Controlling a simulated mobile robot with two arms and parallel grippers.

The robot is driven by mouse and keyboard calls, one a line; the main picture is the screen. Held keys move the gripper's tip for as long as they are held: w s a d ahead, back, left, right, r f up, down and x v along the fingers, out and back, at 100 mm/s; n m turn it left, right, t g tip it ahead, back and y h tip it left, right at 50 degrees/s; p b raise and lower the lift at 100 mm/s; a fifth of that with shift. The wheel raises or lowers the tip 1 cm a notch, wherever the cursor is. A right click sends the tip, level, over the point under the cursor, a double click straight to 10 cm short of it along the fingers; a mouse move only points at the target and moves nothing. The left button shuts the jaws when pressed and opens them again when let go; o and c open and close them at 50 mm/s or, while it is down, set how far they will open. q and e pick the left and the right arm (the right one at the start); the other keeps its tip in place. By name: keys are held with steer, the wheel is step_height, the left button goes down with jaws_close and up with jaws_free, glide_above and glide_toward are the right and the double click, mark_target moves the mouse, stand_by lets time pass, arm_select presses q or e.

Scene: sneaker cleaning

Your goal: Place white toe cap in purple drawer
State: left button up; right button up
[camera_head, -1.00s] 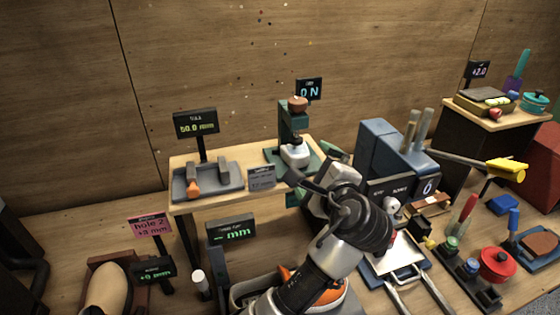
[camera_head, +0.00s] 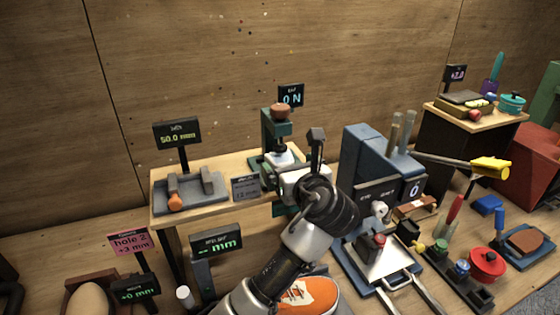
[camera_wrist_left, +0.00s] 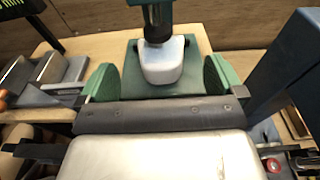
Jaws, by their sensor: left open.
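The white toe cap (camera_wrist_left: 162,62) sits on the dark green base of a press, under its ram, in the left wrist view. In the head view the toe cap (camera_head: 281,158) shows partly behind my left gripper (camera_head: 277,180). In the left wrist view my left gripper (camera_wrist_left: 160,78) is open, with one green fingertip on each side of the toe cap's near end. Nothing is held between them, and I cannot tell whether either touches the cap. I cannot make out a purple drawer. My right gripper is not in view.
The green press (camera_head: 275,128) stands on a raised wooden shelf (camera_head: 215,210) beside a grey tray (camera_head: 190,196). A large blue block (camera_head: 372,158) stands close to the right. An orange shoe (camera_head: 310,293) lies below, under my left arm.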

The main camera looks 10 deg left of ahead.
mark_target(281, 157)
arm_select(q)
steer(key=shift+p+x, duration=0.7)
steer(key=shift+x, duration=2)
steer(key=c, duration=1.1)
